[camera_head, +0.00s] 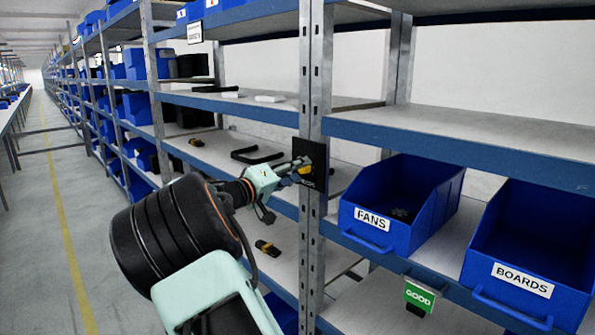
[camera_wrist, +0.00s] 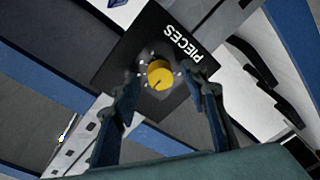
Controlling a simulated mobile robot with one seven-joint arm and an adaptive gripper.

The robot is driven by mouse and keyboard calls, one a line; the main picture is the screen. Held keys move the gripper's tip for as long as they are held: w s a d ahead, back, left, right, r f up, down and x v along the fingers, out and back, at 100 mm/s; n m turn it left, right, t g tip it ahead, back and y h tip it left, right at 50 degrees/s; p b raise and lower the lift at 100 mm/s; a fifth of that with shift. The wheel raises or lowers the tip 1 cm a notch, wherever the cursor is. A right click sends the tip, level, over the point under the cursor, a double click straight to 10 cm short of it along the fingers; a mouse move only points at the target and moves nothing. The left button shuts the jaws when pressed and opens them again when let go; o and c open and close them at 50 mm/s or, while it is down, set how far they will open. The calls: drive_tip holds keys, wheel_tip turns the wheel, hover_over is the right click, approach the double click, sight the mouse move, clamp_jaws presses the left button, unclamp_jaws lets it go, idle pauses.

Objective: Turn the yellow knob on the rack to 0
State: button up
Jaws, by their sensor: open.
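The yellow knob (camera_wrist: 160,75) sits on a black panel (camera_wrist: 122,52) marked PIECES, with small light dots around the knob. In the head view the knob (camera_head: 305,169) shows small on the panel (camera_head: 316,162), which is fixed to a rack upright. My gripper (camera_wrist: 160,90) is open, with one finger on each side of the knob in the wrist view. I cannot tell whether the fingers touch it. In the head view my gripper (camera_head: 298,168) is at the panel and partly covers it. The dial's numbers are too small to read.
Blue bins marked FANS (camera_head: 373,219) and BOARDS (camera_head: 522,279) stand on the shelf to the right. A green GOOD sign (camera_head: 419,295) hangs below them. The metal upright (camera_head: 312,255) carries the panel. Black handle-shaped items (camera_head: 258,155) lie on the shelf behind my gripper.

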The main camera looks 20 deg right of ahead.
drive_tip(key=shift+w+d, duration=0.1)
drive_tip(key=shift+d, duration=0.1)
drive_tip(key=shift+c, duration=0.2)
clamp_jaws()
drive_tip(key=shift+n, duration=0.4)
drive_tip(key=shift+w+a+r+n+g+p, duration=0.1)
drive_tip(key=shift+n+g+p, duration=0.35)
drive_tip(key=shift+n+p, duration=2.9)
drive_tip(key=shift+w+d+r+n+g+p, duration=0.1)
drive_tip(key=shift+n+g+p, duration=0.4)
drive_tip(key=shift+n+p, duration=2.8)
drive_tip(key=shift+w+a+r+n+g+p, duration=0.1)
drive_tip(key=shift+n+g+p, duration=0.35)
drive_tip(key=shift+n+p, duration=2.9)
drive_tip(key=shift+n+b, duration=0.6)
drive_tip(key=shift+n, duration=0.2)
